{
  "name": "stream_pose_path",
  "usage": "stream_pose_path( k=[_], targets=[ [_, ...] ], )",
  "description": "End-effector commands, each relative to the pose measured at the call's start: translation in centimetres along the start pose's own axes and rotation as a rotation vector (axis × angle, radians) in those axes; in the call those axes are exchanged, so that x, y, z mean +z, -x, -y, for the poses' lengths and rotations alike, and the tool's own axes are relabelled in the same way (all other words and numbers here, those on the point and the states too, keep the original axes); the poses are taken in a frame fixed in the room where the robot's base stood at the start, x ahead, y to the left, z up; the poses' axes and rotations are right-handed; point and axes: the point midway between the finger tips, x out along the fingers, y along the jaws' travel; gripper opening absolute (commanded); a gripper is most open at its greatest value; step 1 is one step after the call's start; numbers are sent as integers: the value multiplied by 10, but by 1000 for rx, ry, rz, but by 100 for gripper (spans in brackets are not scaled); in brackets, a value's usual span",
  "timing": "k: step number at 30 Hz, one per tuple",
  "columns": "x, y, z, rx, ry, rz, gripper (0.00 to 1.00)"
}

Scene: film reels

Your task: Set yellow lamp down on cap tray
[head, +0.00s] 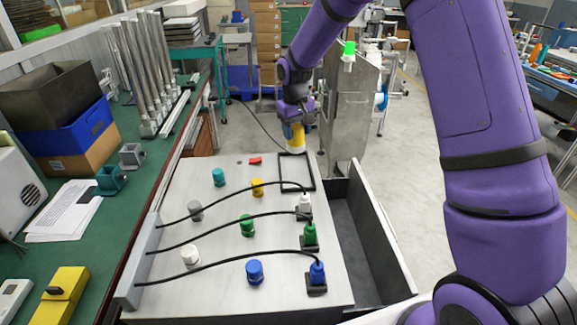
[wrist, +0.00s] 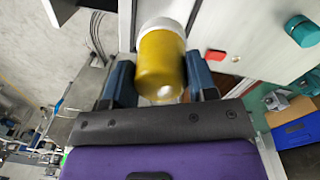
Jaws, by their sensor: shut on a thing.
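My gripper (head: 296,118) is shut on the yellow lamp (head: 296,139) beyond the far part of the pale panel. The lamp is a yellow cylinder with a white end, which points down in the head view. In the wrist view the lamp (wrist: 162,62) sits between the two dark fingers. A black square frame, which looks like the cap tray (head: 281,176), lies on the panel, with nothing seen inside it. The lamp shows at its far edge in the head view; I cannot tell the gap between them.
The panel (head: 217,240) carries several coloured caps, including a yellow cap (head: 257,187) left of the frame. Black cables run to white, green (head: 310,236) and blue plugs at right. A small red piece (head: 255,160) lies near the far edge. A grey open bin (head: 372,255) adjoins at right.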

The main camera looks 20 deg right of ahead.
Motion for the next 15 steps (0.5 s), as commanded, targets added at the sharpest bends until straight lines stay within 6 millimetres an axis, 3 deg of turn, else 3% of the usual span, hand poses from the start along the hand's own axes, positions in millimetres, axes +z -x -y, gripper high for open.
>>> stream_pose_path(
  k=[6,15],
  targets=[
    [1,-39,2,0,0,4,27],
    [1,-62,3,0,0,3,27]
  ],
)
